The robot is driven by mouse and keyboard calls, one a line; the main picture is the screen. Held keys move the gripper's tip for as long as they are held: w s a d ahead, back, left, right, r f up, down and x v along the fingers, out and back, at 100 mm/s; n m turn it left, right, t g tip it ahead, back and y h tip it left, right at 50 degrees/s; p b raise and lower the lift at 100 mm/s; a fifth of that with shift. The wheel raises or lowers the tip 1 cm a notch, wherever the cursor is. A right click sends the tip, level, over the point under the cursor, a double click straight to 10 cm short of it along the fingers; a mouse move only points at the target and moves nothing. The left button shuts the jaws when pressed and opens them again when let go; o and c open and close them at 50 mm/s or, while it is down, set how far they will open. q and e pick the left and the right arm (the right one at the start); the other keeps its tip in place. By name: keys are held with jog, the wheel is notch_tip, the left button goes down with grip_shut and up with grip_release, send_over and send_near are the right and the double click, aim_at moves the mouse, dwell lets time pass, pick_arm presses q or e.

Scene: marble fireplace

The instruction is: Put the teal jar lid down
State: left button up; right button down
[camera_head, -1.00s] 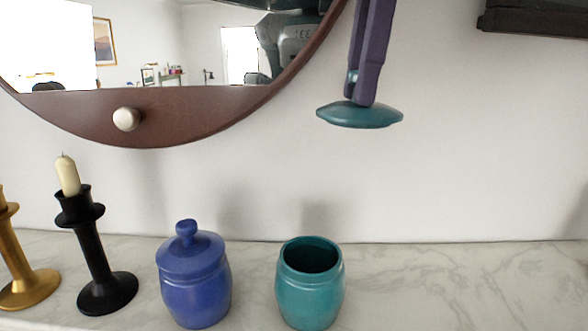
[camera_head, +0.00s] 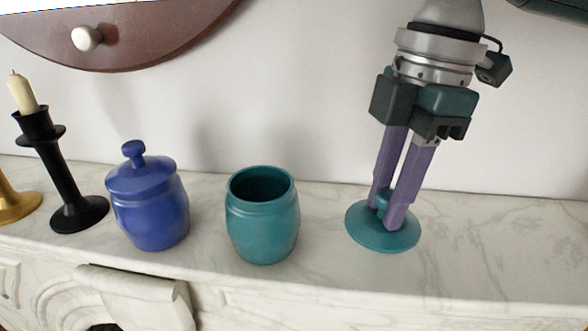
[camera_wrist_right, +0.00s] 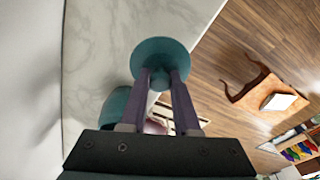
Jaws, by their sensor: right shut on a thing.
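The teal jar lid (camera_head: 367,233) is at the marble mantel, right of the open teal jar. My right gripper (camera_head: 388,208) points down and is shut on the lid's knob. The lid looks level and at or very near the mantel surface; I cannot tell whether it touches. In the right wrist view the lid (camera_wrist_right: 160,52) shows as a disc at the fingertips (camera_wrist_right: 161,78). The teal jar (camera_head: 262,222) stands upright and uncovered, apart from the lid; part of it (camera_wrist_right: 113,104) shows in the right wrist view. My left gripper is not in view.
A blue lidded jar (camera_head: 148,212) stands left of the teal jar. A black candlestick (camera_head: 62,175) and a gold candlestick (camera_head: 15,204) stand farther left. The marble mantel (camera_head: 490,245) is clear right of the lid.

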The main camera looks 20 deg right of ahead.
aim_at(381, 230)
notch_tip(381, 230, down, 4)
jog(key=shift+f+p, duration=0.15)
jog(key=shift+p, duration=0.3)
jog(key=shift+f, duration=0.45)
jog(key=shift+f, duration=0.1)
jog(key=c, duration=0.6)
grip_release()
jog(key=shift+c, duration=0.2)
